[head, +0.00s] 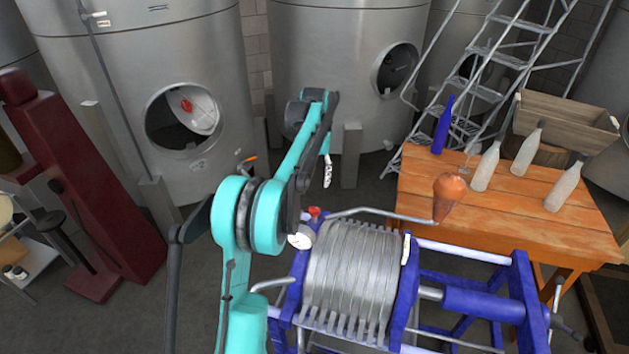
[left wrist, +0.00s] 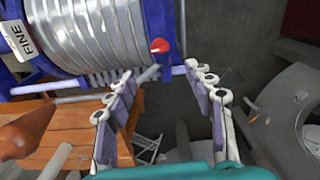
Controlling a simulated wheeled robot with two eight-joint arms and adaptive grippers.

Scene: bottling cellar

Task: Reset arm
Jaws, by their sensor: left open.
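My left arm, teal and dark grey, rises from the bottom of the head view and bends up and away. Its left gripper (head: 328,170) hangs beyond the blue-framed plate filter (head: 350,275), above the floor. In the left wrist view the gripper (left wrist: 160,72) shows two white, grey-padded fingers spread wide with nothing between them. The filter (left wrist: 95,35) is close to the fingertips in that view; I cannot tell if they touch. My right gripper is in neither view.
A wooden table (head: 415,185) at right bears a blue bottle (head: 443,127), several pale bottles and a copper-brown cone-shaped thing (head: 449,192). A wooden crate (head: 565,120) and metal stairs (head: 490,60) stand behind. Steel tanks (head: 130,60) line the back; a dark red machine (head: 80,180) stands left.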

